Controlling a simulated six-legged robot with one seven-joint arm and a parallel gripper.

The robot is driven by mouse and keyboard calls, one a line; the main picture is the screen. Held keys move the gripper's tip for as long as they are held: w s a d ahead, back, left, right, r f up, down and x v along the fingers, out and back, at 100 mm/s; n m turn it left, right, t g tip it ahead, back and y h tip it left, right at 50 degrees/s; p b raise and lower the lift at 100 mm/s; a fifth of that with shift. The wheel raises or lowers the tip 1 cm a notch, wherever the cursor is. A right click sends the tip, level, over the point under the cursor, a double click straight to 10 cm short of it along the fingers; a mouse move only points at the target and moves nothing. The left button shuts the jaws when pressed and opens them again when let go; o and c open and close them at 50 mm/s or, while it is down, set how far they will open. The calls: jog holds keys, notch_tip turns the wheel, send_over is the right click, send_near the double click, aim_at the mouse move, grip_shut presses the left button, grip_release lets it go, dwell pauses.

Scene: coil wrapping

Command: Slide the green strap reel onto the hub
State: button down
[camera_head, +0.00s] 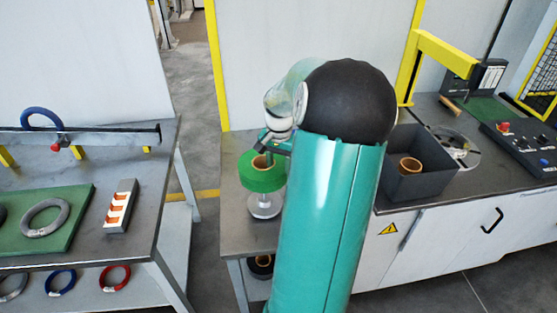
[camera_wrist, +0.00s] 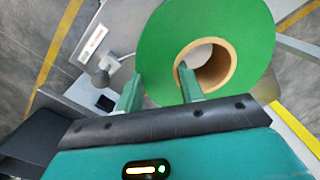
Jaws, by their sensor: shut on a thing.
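The green strap reel (camera_head: 262,181) has a tan cardboard core and appears held level over the metal hub (camera_head: 265,206), a small stand with a round base on the grey bench. In the wrist view the reel (camera_wrist: 240,30) fills the upper middle. My gripper (camera_head: 273,143) is shut on the reel's band; in the wrist view, one finger of my gripper (camera_wrist: 160,80) is at the core opening and the other outside the rim. A pale surface shows through the core. The reel hides the hub's top, so I cannot tell whether it is inside the core.
A dark bin (camera_head: 418,183) with a tan core (camera_head: 410,165) stands on the right bench, near a yellow arm (camera_head: 408,65) and a control panel (camera_head: 520,147). The left table has a green mat (camera_head: 70,232) with a grey coil. My arm hides part of the middle bench.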

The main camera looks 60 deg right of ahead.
jog(key=shift+a+f, duration=0.15)
jog(key=shift+f, duration=2.05)
jog(key=shift+f, duration=4.05)
dwell(0.7)
jog(key=c, duration=0.8)
grip_release()
jog(key=shift+f, duration=0.1)
notch_tip(320, 180, up, 14)
